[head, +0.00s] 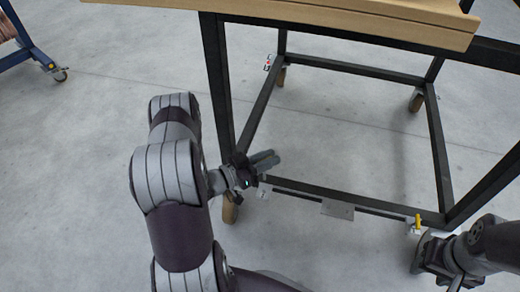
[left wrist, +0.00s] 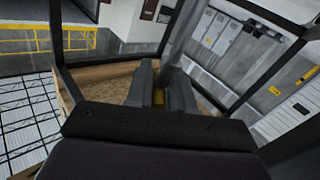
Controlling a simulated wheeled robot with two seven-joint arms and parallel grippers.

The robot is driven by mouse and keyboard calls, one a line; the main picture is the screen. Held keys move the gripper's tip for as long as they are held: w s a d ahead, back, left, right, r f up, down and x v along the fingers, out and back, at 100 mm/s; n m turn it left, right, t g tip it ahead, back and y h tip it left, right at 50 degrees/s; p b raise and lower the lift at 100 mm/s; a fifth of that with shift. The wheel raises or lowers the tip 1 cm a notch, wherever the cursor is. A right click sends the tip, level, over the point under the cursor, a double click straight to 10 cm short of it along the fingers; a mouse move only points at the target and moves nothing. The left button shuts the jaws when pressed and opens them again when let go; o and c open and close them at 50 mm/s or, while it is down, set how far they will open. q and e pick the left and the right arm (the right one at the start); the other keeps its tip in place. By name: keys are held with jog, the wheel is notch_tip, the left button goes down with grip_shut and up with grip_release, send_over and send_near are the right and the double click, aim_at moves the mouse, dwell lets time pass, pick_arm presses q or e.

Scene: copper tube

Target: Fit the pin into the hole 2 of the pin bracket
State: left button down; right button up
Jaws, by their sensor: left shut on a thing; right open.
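My left gripper (head: 268,159) is beside the near left leg of the cart frame, above the lower front bar. In the left wrist view its two grey fingers (left wrist: 160,88) are shut on a small yellow piece (left wrist: 160,99), perhaps the pin, which is mostly hidden between them. A grey plate with thin rods (head: 337,209) runs along the lower front bar and may be the pin bracket; its holes are too small to make out. A yellow upright piece (head: 418,221) stands at its right end. My right gripper (head: 424,252) is open, just below that piece.
The black cart frame (head: 228,90) has a wooden top (head: 350,22) and casters (head: 416,101). A blue cart (head: 40,58) stands at the far left. The concrete floor inside the frame is clear.

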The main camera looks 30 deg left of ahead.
dwell(0.3)
pick_arm(q)
jog(key=b, duration=0.4)
send_over(266, 190)
notch_tip(266, 190, down, 6)
jog(key=shift+r, duration=0.1)
jog(key=shift+p, duration=0.55)
dwell(1.1)
jog(key=shift+f+b, duration=2.8)
jog(key=shift+f, duration=0.9)
jog(key=c, duration=0.9)
grip_release()
jog(key=shift+s+r, duration=0.1)
